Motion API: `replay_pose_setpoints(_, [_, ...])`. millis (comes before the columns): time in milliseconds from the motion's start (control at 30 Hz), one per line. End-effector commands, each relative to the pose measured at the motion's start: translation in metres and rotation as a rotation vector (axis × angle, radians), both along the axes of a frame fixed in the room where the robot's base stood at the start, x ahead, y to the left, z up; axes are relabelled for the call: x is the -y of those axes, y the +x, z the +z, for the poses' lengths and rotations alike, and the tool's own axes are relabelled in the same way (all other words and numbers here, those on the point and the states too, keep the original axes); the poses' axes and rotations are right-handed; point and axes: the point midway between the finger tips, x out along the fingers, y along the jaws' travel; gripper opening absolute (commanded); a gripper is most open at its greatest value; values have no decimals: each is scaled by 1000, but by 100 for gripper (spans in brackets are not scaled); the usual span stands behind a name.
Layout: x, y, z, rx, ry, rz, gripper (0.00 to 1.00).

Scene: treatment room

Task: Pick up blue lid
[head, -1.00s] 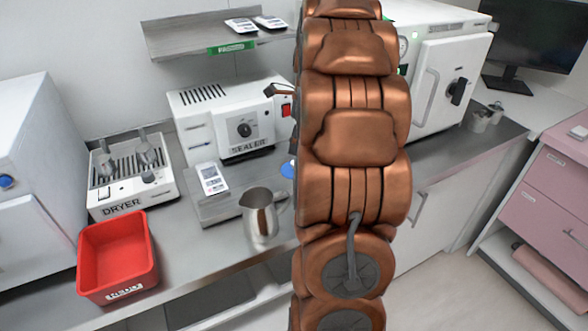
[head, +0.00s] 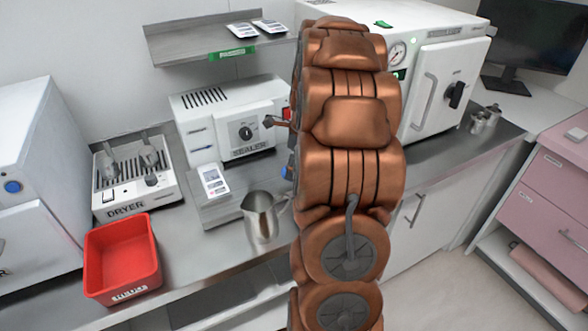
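A small patch of blue (head: 289,171) shows at the left edge of my arm, on the counter side to the right of the sealer. It may be the blue lid, but my arm hides most of it, so I cannot tell its shape. My gripper is mostly hidden behind my copper-coloured arm. Only a dark finger part (head: 272,122) sticks out to the left of the arm, in front of the sealer's right end and above the blue patch. Whether the fingers are open or shut does not show.
A metal pitcher (head: 260,219) stands near the counter's front edge, close to the blue patch. The sealer (head: 236,126), the dryer (head: 127,195) and a red bin (head: 121,261) are to the left. A shelf (head: 190,45) hangs above. A white autoclave (head: 440,90) stands to the right.

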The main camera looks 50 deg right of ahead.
Motion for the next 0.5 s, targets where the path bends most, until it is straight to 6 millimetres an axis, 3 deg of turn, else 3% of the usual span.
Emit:
replay_pose_setpoints(133, [0,0,0,0,0,0,85])
replay_pose_setpoints(500, [0,0,0,-1,2,0,47])
